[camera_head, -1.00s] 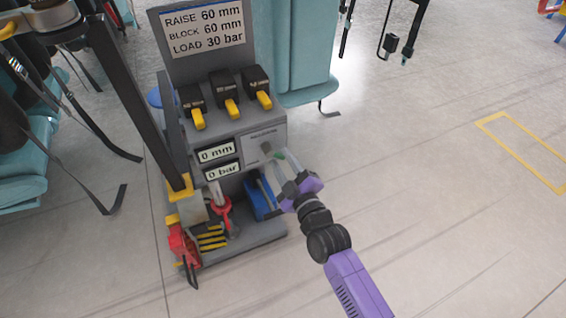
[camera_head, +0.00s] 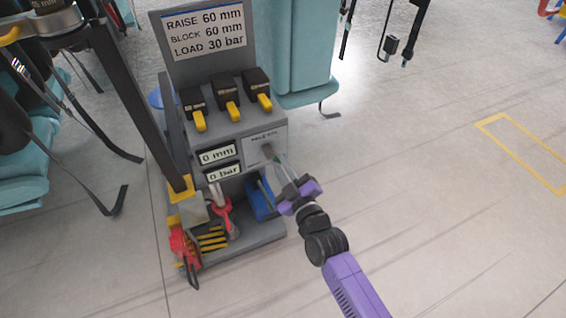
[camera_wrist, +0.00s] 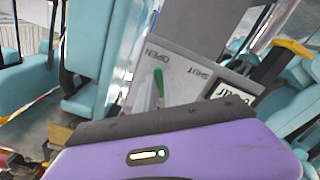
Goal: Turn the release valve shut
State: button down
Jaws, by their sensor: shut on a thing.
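The release valve's green handle (camera_wrist: 159,82) shows in the wrist view, on a light panel marked OPEN and SHUT. It stands just below the OPEN word, with SHUT to its right. In the head view only a little of the valve (camera_head: 267,150) shows, on the right front of the grey stand (camera_head: 235,125). My gripper (camera_head: 272,158) reaches it from the lower right, its fingers close together and shut on the handle. A pale finger shows beside the handle in the wrist view. The handle's lower part is hidden by my gripper.
Displays reading 0 mm (camera_head: 217,153) and 0 bar (camera_head: 223,171) sit left of the valve. Three yellow-tipped levers (camera_head: 230,108) are above. A blue part (camera_head: 260,200) and a red jack-like tool (camera_head: 225,215) are below. Floor to the right is clear.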

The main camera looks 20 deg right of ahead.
jog(key=a+m+p, duration=0.1)
jog(key=m, duration=0.3)
jog(key=a+m+p, duration=0.2)
jog(key=m, duration=0.2)
jog(key=a+m+p, duration=0.1)
jog(key=m, duration=0.3)
jog(key=shift+a+f+m, duration=0.15)
jog(key=shift+m, duration=0.15)
jog(key=shift+a+r+m+p, duration=0.15)
jog(key=shift+a+m+p, duration=0.1)
jog(key=shift+m, duration=0.65)
jog(key=shift+a+r+m+p, duration=0.15)
jog(key=shift+a+m+p, duration=0.05)
jog(key=shift+m, duration=0.7)
jog(key=c, duration=1.5)
grip_release()
jog(key=shift+o, duration=0.2)
jog(key=shift+s, duration=0.15)
